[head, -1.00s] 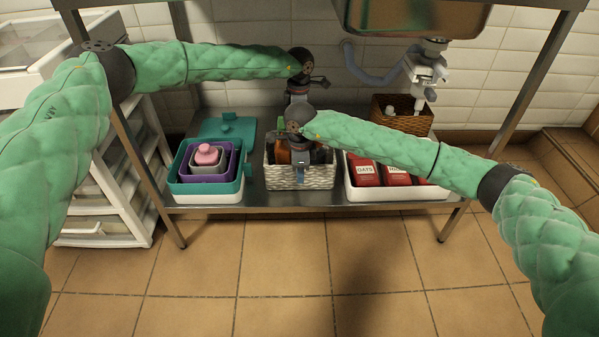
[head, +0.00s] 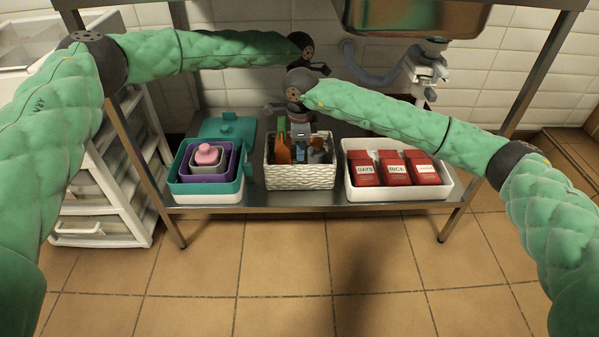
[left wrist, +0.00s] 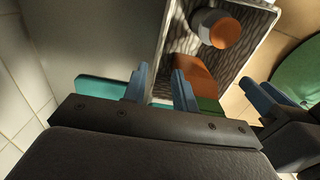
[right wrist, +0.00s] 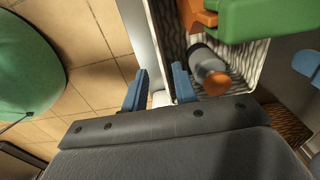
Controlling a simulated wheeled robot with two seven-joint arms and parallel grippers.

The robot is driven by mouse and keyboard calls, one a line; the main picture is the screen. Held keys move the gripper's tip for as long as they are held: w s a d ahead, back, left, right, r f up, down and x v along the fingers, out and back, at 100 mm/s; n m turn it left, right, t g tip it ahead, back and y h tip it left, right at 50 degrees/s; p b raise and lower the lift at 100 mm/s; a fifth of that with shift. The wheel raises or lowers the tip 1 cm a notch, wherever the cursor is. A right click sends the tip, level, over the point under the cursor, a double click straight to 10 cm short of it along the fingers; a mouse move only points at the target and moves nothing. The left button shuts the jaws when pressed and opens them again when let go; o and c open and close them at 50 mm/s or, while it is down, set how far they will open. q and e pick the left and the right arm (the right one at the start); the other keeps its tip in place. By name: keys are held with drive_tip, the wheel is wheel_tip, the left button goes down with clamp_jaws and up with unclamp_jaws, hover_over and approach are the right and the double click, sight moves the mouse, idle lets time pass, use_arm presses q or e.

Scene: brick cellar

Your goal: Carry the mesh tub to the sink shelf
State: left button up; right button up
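The mesh tub (head: 300,177) is a white woven-wall tub standing upright on the metal sink shelf (head: 255,196), between two other containers. It holds an orange item (head: 283,152), a green item and a grey bottle with an orange cap (right wrist: 212,80). My right gripper (head: 308,154) is over the tub's near side; its fingers are apart in the right wrist view (right wrist: 160,88), near the near rim. My left gripper (left wrist: 160,88) has its fingers apart near the far rim. In the head view it is mostly hidden behind my right wrist. Neither clearly touches the tub.
On the shelf's left is a white-and-teal box (head: 208,197) with nested purple and grey tubs, a teal lid (head: 240,128) behind. On its right is a white bin (head: 400,193) with red packets. The sink (head: 415,18) and its drain pipe hang above. A white drawer unit (head: 98,228) stands left.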

drive_tip(key=shift+r, duration=1.4)
